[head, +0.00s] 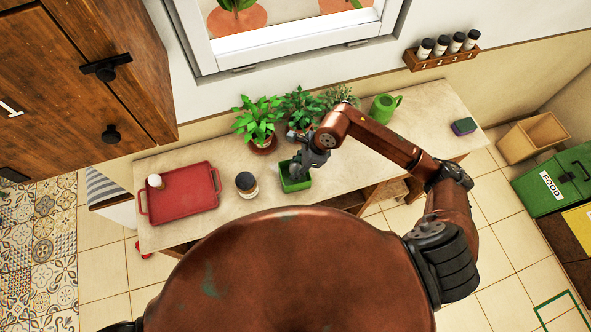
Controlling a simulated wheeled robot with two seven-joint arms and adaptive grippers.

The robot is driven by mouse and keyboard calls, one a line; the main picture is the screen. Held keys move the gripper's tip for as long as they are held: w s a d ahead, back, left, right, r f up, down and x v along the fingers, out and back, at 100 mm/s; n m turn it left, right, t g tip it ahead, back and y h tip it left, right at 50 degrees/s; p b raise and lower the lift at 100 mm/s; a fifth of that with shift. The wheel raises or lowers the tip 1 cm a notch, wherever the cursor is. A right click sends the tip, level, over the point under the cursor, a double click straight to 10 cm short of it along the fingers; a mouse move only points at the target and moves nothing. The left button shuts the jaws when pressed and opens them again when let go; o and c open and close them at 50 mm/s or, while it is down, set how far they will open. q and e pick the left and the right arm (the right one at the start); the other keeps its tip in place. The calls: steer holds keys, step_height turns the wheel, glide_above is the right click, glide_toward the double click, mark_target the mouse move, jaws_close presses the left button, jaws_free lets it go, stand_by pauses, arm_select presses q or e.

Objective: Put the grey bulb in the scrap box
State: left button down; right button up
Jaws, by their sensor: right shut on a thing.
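My right gripper (304,163) is low over a small green open box (296,184) on the counter. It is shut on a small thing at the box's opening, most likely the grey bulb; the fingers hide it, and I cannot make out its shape. I cannot tell whether it touches the box. No label reading scrap shows; an open tan box (532,136) stands on the floor at the far right. My left gripper is not in view.
A red tray (182,203) holding a small pale jar (155,181) and a dark-banded jar (246,184) stand left of the green box. Potted plants (258,122) and a green watering can (384,107) line the back. A green bin marked FOOD (545,185) stands right.

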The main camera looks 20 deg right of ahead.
steer(key=shift+f, duration=1.25)
steer(key=o, duration=0.8)
steer(key=shift+r, duration=0.1)
steer(key=shift+r, duration=0.2)
steer(key=v, duration=1.2)
steer(key=shift+b, duration=0.4)
